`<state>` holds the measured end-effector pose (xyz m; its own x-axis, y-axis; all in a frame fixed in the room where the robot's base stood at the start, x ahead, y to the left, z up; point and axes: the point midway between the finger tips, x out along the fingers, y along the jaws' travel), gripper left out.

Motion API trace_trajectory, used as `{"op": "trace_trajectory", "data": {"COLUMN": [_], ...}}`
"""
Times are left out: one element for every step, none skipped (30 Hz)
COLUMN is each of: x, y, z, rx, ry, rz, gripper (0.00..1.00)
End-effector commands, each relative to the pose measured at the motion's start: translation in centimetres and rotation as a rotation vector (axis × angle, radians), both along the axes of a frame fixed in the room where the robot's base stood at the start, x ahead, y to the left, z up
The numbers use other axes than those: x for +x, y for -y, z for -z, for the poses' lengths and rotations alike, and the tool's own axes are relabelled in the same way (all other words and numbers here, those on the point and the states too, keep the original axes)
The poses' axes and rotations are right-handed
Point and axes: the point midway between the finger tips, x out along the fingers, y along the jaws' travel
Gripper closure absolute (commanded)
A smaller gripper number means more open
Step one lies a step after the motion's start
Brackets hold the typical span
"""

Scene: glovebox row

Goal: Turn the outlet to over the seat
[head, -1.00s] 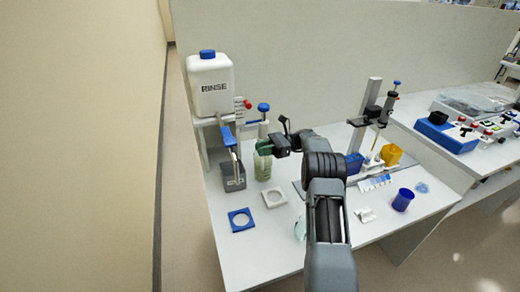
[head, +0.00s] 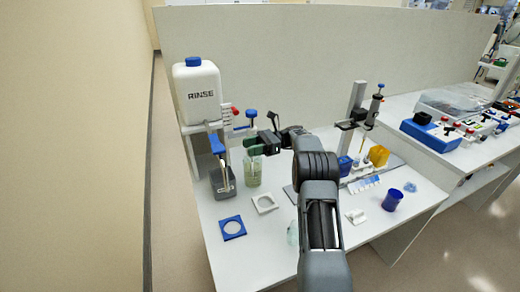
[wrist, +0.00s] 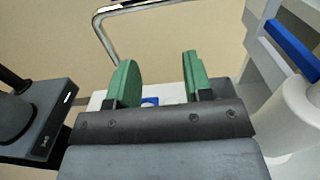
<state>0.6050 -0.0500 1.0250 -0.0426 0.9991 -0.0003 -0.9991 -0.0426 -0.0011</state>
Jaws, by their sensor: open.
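The outlet appears to be the thin spout under the blue lever (head: 217,146) on the rinse stand, but its tip is hard to make out in the head view. In the wrist view a bent metal tube (wrist: 103,35) crosses the top, beyond my fingers. The seat may be the white square ring (head: 264,204) or the blue square ring (head: 232,228) on the bench; I cannot tell which. My gripper (head: 262,131) is open, above and beside the glass beaker (head: 253,171) of greenish liquid. Its green fingers (wrist: 158,82) are apart in the wrist view, with no object clearly held.
The white RINSE bottle (head: 197,92) stands at the back left. A grey holder (head: 222,183) is left of the beaker. A blue knob (head: 251,114) is close behind my gripper. A stand (head: 354,120), yellow box (head: 378,155) and blue cup (head: 392,200) are to the right.

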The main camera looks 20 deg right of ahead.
Motion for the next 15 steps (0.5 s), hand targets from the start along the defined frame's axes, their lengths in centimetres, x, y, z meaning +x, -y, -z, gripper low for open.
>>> {"op": "trace_trajectory", "data": {"x": [-0.8,-1.3,-1.9,-2.4,-2.9,-3.6,-4.1,-4.6,-5.4,-6.1,-6.7,-7.4,-8.0,-8.5,-9.2], "y": [0.0,-0.1,-0.1,-0.2,-0.2,-0.2,-0.3,-0.4,-0.4,-0.5,-0.5,-0.6,-0.6,-0.7,-0.7], "z": [-1.0,-1.5,-2.4,-2.9,-3.5,-4.3,-4.9,-5.5,-5.6,-5.8,-6.1,-6.4,-6.7,-6.9,-7.2], "rx": [-0.001,-0.001,-0.001,-0.001,-0.001,-0.001,-0.001,-0.001,0.0,0.0,0.0,0.0,0.0,0.0,0.0], "ry": [0.002,0.002,0.003,0.003,0.003,0.003,0.003,0.003,0.0,-0.001,-0.001,0.0,0.001,0.001,0.0], "rz": [0.001,0.001,0.002,0.002,0.002,0.003,0.003,0.003,0.003,0.002,0.002,0.002,0.002,0.002,0.003], "gripper": [0.54,0.54,0.54,0.54,0.54,0.54,0.54,0.54,0.54,0.54,0.54,0.54,0.54,0.54,0.54]}}
